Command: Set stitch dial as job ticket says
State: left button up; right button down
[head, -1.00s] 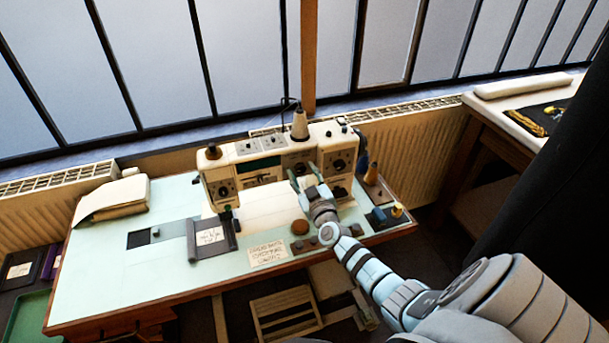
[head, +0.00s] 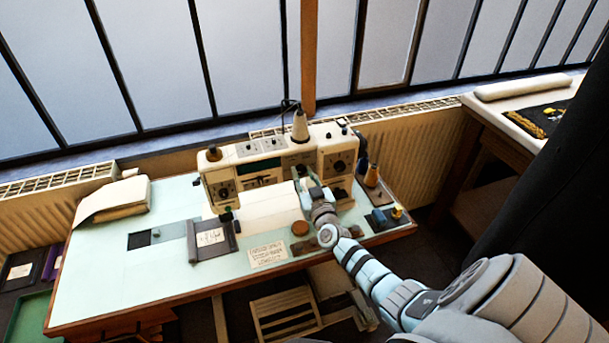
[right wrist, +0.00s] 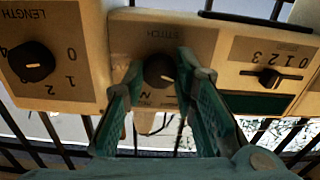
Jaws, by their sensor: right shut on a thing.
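The stitch dial (right wrist: 158,71) is a round black knob on a tan panel marked STITCH, on the front of the cream sewing machine (head: 222,178). My right gripper (right wrist: 158,78) is shut on this knob, with a teal finger on each side. In the head view my right gripper (head: 302,176) reaches the machine's front and hides most of the knob. My left gripper is out of view.
The length dial (right wrist: 32,62) and a slider (right wrist: 268,77) flank the stitch panel. A card (head: 267,254) and a round brown object (head: 299,228) lie near the table's front. A thread cone (head: 300,127) stands on top. The table's left is mostly clear.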

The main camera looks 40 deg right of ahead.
jog(key=m, duration=0.3)
jog(key=shift+m, duration=0.4)
jog(key=m, duration=0.4)
jog(key=shift+a, duration=0.1)
jog(key=m, duration=0.8)
jog(key=shift+m, duration=0.3)
jog(key=m+b, duration=0.1)
jog(key=m, duration=0.3)
jog(key=shift+m, duration=0.3)
jog(key=m, duration=0.3)
jog(key=shift+m+b, duration=0.3)
jog(key=m, duration=0.4)
jog(key=shift+b, duration=0.35)
jog(key=shift+r+m+b, duration=0.1)
jog(key=shift+m+b, duration=0.2)
jog(key=shift+m, duration=1.5)
